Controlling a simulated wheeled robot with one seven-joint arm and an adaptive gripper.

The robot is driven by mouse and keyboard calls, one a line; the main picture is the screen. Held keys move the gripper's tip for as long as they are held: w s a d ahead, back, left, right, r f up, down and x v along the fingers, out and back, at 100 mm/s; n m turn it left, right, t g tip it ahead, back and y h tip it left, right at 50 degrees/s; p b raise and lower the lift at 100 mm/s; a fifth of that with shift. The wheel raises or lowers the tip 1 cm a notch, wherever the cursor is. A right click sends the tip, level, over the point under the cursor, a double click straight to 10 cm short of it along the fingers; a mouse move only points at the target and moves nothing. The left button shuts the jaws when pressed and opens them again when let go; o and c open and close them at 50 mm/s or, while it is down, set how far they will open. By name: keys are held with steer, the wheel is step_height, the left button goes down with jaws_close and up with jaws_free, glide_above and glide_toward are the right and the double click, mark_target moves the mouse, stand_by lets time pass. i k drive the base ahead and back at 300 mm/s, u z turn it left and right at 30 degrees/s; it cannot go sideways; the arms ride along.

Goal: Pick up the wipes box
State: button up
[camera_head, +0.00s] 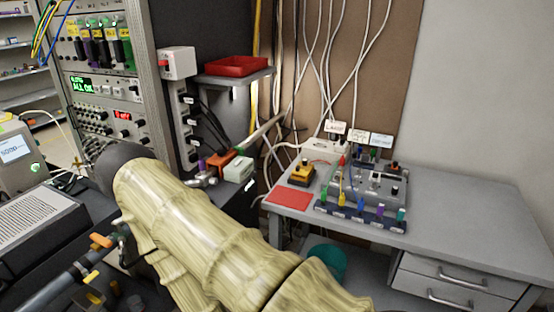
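A small white box (238,168) sits on the dark surface left of the grey desk, close beside an orange-red item (221,161). It may be the wipes box, but I cannot read a label on it. A large beige, ribbed covered form (215,235), which looks like my arm, fills the lower middle and hides part of the surface behind it. No gripper fingers can be made out, so I cannot see what my gripper holds.
The grey desk (455,210) carries a red mat (291,197), a yellow-black device (301,173) and a cabled instrument panel. A red tray (236,66) rests on a shelf. An instrument rack (103,85) stands left. The desk's right part is clear.

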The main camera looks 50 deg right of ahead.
mark_target(237, 171)
steer(key=z, duration=1.45)
steer(key=k, duration=0.5)
steer(key=z, duration=0.8)
steer(key=i, duration=0.75)
steer(key=u, duration=0.7)
